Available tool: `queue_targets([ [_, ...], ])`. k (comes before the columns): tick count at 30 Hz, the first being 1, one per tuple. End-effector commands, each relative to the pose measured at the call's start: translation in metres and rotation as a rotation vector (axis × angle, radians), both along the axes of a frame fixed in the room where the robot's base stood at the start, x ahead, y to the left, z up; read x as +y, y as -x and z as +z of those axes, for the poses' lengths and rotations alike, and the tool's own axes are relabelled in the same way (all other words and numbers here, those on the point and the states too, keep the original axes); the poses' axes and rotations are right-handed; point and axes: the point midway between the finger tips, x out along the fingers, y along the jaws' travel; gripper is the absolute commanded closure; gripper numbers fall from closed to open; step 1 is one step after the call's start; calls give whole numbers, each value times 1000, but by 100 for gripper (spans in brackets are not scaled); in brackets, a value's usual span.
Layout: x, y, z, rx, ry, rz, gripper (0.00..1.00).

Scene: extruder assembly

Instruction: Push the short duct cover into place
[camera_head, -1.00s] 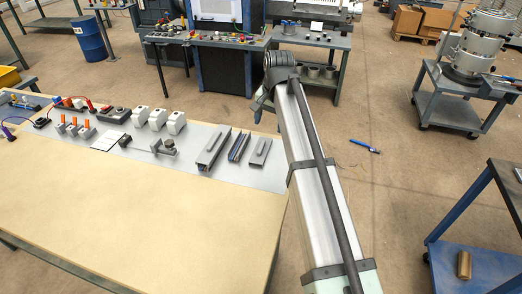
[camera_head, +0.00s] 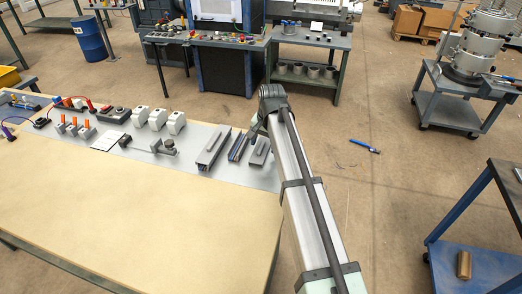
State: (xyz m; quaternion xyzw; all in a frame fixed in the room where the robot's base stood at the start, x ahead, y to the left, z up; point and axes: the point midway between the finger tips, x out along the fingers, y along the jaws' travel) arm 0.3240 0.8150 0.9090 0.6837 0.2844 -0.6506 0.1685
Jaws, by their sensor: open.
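Three grey duct-like pieces lie side by side on the grey plate at the worktable's far right corner. The left one (camera_head: 211,150) is the longest and has a raised bar on top. The middle one (camera_head: 238,147) is narrow, with dark and bluish parts. The right one (camera_head: 259,154) is short, flat and grey, and may be the short duct cover. I cannot tell whether it sits on anything. My gripper (camera_head: 257,130) shows only in part beside my arm, just beyond the short piece. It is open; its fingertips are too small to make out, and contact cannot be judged.
On the grey plate (camera_head: 180,171) further left stand a metal fixture (camera_head: 163,146), white blocks (camera_head: 157,118) and orange-topped parts (camera_head: 72,129). The wooden tabletop (camera_head: 140,220) in front is bare. My arm passes over open floor right of the table.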

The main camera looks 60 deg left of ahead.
Motion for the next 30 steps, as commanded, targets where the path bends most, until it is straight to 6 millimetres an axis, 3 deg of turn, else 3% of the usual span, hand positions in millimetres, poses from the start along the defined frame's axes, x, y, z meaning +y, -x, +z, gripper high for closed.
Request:
queue_targets([
  [4,2,0,-14,0,0,0,30],
  [11,2,0,-14,-1,-1,0,31],
  [30,2,0,-15,0,0,0,92],
])
